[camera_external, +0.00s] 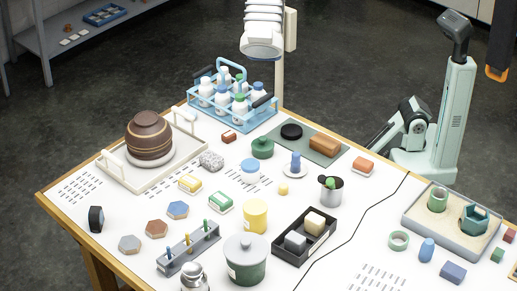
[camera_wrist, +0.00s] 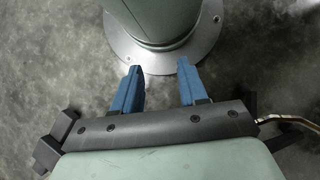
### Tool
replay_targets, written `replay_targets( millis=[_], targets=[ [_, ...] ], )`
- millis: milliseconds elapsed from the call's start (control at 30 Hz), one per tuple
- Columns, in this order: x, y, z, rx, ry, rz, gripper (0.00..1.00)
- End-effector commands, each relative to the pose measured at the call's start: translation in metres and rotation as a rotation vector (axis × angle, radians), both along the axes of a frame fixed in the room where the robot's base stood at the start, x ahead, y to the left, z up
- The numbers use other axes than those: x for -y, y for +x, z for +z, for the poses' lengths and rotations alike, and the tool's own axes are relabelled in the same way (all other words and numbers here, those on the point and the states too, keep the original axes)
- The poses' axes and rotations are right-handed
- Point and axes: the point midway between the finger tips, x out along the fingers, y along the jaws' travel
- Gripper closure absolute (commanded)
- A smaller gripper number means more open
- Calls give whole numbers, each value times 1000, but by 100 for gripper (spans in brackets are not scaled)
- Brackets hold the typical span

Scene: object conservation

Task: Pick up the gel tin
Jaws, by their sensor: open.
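I cannot tell for certain which item is the gel tin, as the labels are too small to read. Candidates are a small box with a yellow label (camera_external: 190,183), a similar box with a green label (camera_external: 220,202), a round white container with a blue top (camera_external: 250,171) and a low round green container (camera_external: 262,147), all on the white table. My gripper (camera_wrist: 158,88) shows in the wrist view, its two blue fingers apart with nothing between them. It points at a round metal flange on the floor, away from the tabletop items. In the external view its fingers are not clearly visible.
The table is crowded: a blue bottle rack (camera_external: 232,116), a brown pot (camera_external: 150,136) on a white tray, a yellow cylinder (camera_external: 255,215), a lidded green pot (camera_external: 246,265) and a black tray (camera_external: 284,256). A black cable (camera_external: 366,222) crosses the right side. A lamp stands at the back.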

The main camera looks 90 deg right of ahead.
Motion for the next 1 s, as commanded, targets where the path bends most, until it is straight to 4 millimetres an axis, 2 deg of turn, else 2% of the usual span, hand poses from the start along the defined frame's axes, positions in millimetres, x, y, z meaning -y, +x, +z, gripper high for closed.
replay_targets(
  millis=[367,900,1000],
  targets=[
    [0,0,0,0,0,0,57],
    [0,0,0,0,0,0,6],
    [0,0,0,0,0,0,0]
  ],
)
